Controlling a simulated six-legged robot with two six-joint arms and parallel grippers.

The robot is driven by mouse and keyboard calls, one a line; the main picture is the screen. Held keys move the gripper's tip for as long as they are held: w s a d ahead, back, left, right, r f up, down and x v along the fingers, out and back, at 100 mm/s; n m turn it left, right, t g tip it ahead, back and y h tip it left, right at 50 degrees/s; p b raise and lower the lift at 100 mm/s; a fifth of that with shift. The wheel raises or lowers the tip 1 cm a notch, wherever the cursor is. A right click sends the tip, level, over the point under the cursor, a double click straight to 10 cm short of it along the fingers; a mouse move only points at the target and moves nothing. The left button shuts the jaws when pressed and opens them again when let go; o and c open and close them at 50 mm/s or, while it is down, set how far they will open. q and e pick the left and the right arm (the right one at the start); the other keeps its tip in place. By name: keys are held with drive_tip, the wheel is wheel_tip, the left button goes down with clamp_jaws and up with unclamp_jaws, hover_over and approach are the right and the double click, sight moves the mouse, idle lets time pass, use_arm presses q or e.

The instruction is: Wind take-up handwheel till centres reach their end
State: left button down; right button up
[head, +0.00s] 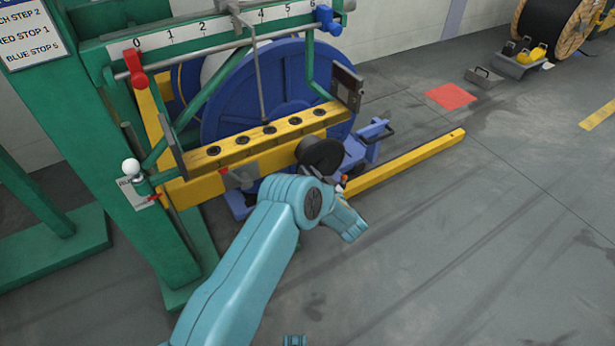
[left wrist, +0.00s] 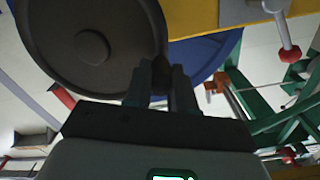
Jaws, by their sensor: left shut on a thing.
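The take-up handwheel (head: 320,152) is a dark round disc at the right end of the yellow beam (head: 240,155), below the blue reel (head: 235,95). In the left wrist view the handwheel (left wrist: 90,45) fills the upper left. My left gripper (head: 338,184) is at the lower right side of the wheel, partly hidden by my own wrist. The centres holding the reel are not clearly visible. My right gripper is not in view.
A numbered scale (head: 220,30) carries a red stop (head: 135,68) at the left and a blue stop (head: 327,18) at the right. A green frame post (head: 110,130) stands left. A yellow floor bar (head: 405,163) lies right of the wheel. The floor at front right is clear.

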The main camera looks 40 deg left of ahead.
use_arm(q)
drive_tip(key=shift+w+d+r+m+p, duration=0.25)
drive_tip(key=shift+r+m, duration=0.25)
drive_tip(key=shift+m, duration=0.3)
drive_tip(key=shift+w+d+r+m+p, duration=0.15)
drive_tip(key=shift+w+r+m, duration=0.25)
drive_tip(key=shift+m, duration=0.4)
drive_tip(key=c, duration=0.9)
unclamp_jaws()
drive_tip(key=shift+r, duration=0.1)
drive_tip(key=shift+c, duration=0.2)
drive_tip(key=shift+a, duration=0.1)
drive_tip(key=shift+s+d, duration=0.15)
drive_tip(key=shift+d, duration=0.2)
drive_tip(key=p+v, duration=0.4)
drive_tip(key=v, duration=1.1)
drive_tip(key=shift+s+d, duration=0.2)
drive_tip(key=shift+d, duration=0.05)
